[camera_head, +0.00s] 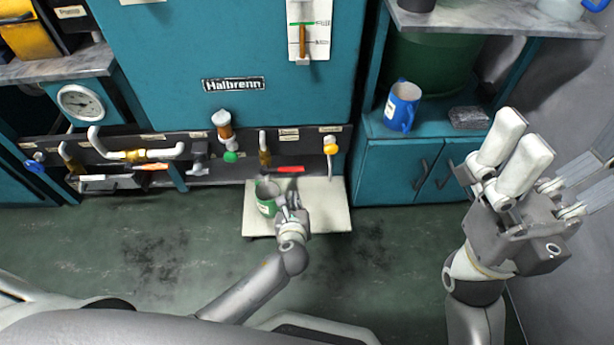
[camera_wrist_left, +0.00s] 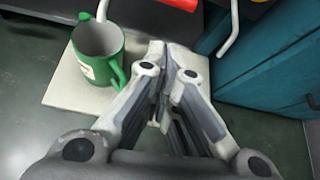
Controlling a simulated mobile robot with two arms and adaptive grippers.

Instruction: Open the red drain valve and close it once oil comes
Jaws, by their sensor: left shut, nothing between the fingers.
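The red valve handle (camera_head: 290,169) is a short horizontal bar low on the machine front, below a small label. Part of it shows as a red piece at the top edge of the left wrist view (camera_wrist_left: 178,4). A green jug (camera_head: 267,207) stands below on a pale board, its inside visible from above in the left wrist view (camera_wrist_left: 97,40). My left gripper (camera_head: 291,195) is shut and empty, just right of the jug and below the handle. Whether it touches the jug's handle is unclear. My right gripper (camera_head: 560,150) is open and empty at the far right.
A blue jug (camera_head: 402,106) stands on the right cabinet. The floor at left is clear.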

